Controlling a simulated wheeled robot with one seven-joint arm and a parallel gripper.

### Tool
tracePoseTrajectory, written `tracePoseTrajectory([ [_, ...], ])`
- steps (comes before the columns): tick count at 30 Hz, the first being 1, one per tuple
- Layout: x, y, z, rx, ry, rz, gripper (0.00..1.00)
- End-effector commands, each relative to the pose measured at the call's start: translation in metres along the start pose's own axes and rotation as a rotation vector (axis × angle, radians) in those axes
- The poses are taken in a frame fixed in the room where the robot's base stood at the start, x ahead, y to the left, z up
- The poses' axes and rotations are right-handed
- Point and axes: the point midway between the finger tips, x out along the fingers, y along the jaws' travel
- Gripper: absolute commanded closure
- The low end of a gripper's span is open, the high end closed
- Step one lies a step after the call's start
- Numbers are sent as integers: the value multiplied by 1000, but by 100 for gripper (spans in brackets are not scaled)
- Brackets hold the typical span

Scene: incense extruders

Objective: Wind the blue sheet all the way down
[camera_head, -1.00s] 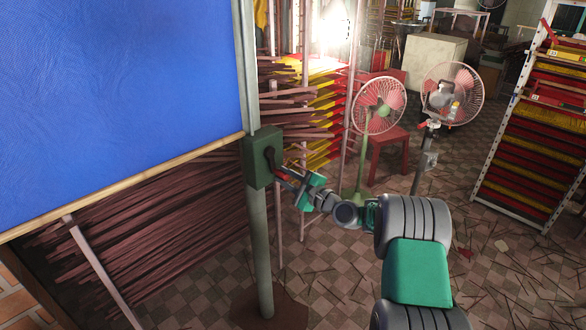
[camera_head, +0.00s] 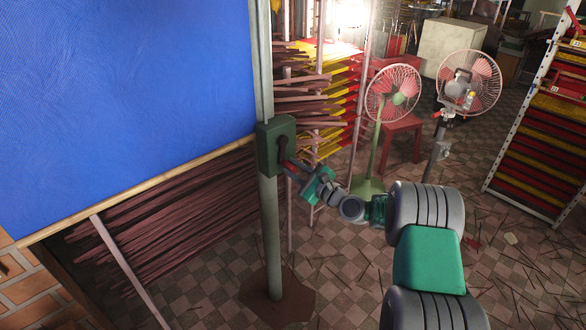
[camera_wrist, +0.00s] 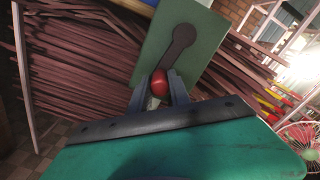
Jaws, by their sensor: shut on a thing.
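The blue sheet (camera_head: 120,95) hangs at the left of the head view, with a wooden bar (camera_head: 130,192) along its lower edge. The bar slopes up to the right and hangs well above the floor, in front of stacked sticks. A green crank box (camera_head: 268,150) is fixed on a grey-green post (camera_head: 271,240) at the sheet's right edge. Its dark crank arm (camera_wrist: 180,48) ends in a red knob (camera_wrist: 159,83), seen in the wrist view. My gripper (camera_head: 295,170) is shut on the red knob, with one finger on each side of it in the wrist view (camera_wrist: 159,92).
Bundles of brown sticks (camera_head: 165,205) lie behind the post and sheet. A pink fan (camera_head: 393,93), a second fan (camera_head: 470,82) and a red stool (camera_head: 402,138) stand to the right. A rack (camera_head: 540,120) is at far right. Tiled floor between is mostly open, with scattered sticks.

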Motion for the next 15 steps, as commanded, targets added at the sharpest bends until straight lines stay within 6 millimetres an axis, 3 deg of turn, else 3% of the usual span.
tracePoseTrajectory([
  [1, 0, 2, -1, 2, 1, 3, 100],
  [2, 0, 2, -1, 2, 1, 3, 75],
  [3, 0, 2, -1, 2, 1, 3, 72],
  [9, 0, 1, -1, 0, 1, 2, 56],
  [15, 0, 0, 0, 0, 1, 1, 55],
])
